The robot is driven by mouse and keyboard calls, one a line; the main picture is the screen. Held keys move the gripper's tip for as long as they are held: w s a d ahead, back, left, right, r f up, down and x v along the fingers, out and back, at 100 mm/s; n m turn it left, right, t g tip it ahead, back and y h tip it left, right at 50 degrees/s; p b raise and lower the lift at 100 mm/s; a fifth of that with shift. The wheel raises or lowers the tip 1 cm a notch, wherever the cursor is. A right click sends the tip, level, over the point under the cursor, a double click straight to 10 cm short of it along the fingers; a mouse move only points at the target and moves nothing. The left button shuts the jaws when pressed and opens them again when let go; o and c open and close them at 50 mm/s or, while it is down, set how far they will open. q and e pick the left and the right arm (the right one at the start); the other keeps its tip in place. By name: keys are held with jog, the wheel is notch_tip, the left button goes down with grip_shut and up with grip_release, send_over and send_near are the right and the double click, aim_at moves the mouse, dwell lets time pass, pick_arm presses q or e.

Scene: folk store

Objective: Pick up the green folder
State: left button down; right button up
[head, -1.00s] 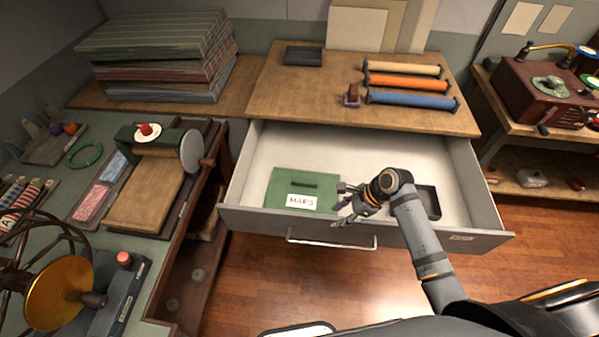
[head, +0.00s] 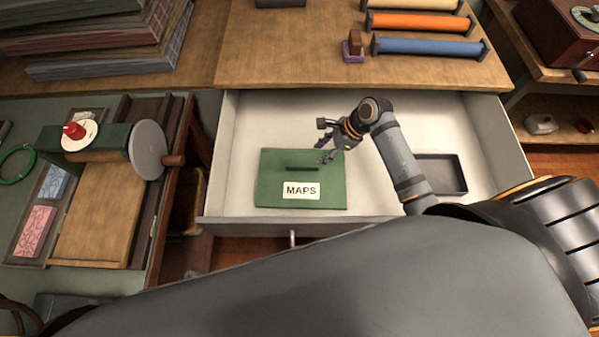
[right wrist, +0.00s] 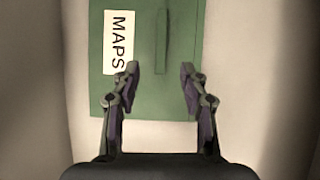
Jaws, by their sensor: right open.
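The green folder (head: 270,180) lies flat in the open drawer, left of its middle. It has a white MAPS label (head: 301,190) and a raised dark green strip (head: 303,168). My right gripper (head: 325,150) is open and empty above the folder's upper right part. In the right wrist view the open jaws (right wrist: 160,78) point at the folder (right wrist: 185,60), with the raised strip (right wrist: 161,40) between and beyond the fingertips. The fingers look apart from the strip; the height above it is hard to tell. My left gripper is out of view.
The drawer (head: 390,115) is pulled out, with a dark shallow tray (head: 442,175) at its right. The wooden top (head: 260,60) behind holds blue (head: 430,47) and orange (head: 420,22) rolls and a stamp (head: 353,46). A bench with a hand-cranked device (head: 110,145) stands left.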

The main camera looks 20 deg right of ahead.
aim_at(304, 165)
jog(key=x, duration=0.4)
jog(key=shift+w+a+f, duration=0.15)
jog(key=shift+w+f, duration=0.05)
jog(key=shift+f, duration=0.05)
jog(key=shift+x, duration=3.05)
jog(key=shift+f, duration=0.1)
grip_shut()
